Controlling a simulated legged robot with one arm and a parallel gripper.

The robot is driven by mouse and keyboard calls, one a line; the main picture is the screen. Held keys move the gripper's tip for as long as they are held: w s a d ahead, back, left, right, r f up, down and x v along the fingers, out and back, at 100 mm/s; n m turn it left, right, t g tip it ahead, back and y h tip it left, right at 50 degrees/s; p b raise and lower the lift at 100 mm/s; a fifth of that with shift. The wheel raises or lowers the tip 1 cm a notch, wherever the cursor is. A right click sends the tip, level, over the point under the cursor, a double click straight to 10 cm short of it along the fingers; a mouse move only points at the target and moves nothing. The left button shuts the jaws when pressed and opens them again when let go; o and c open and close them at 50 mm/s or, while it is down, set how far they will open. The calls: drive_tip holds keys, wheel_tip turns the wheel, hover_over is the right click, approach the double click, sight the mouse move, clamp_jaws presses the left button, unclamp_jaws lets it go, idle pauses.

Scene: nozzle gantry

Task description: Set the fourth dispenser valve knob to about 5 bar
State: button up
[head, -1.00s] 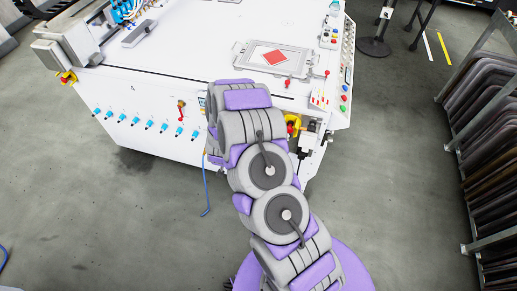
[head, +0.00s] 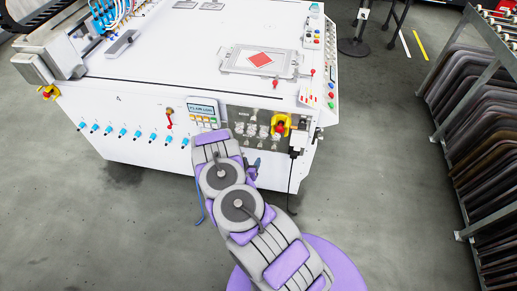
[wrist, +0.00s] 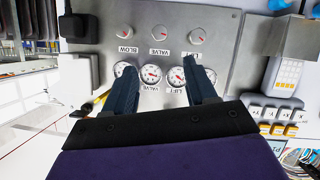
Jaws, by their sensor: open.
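A grey panel (wrist: 225,50) fills much of the wrist view. It carries small round dials or knobs with red marks (wrist: 160,32) in an upper row and white gauges (wrist: 151,73) below, with labels such as BLOW, VALVE and LIFT. My gripper (wrist: 160,64) is open and empty. Its two dark fingers stand in front of the gauge row and partly cover it; contact cannot be told. In the head view the panel (head: 236,113) is on the machine's front, beyond my arm. I cannot tell which knob is the fourth dispenser valve; gauge readings are too small.
A display with keys (head: 203,112) is left of the panel, and a yellow-and-red switch (head: 281,126) is on its right. Blue fittings (head: 137,135) line the machine front. A rack of dark sheets (head: 485,140) stands at the right. The floor between is clear.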

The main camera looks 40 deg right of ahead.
sight(259, 147)
drive_tip(key=b+x, duration=0.3)
drive_tip(key=x, duration=1.1)
drive_tip(key=shift+f, duration=0.1)
clamp_jaws()
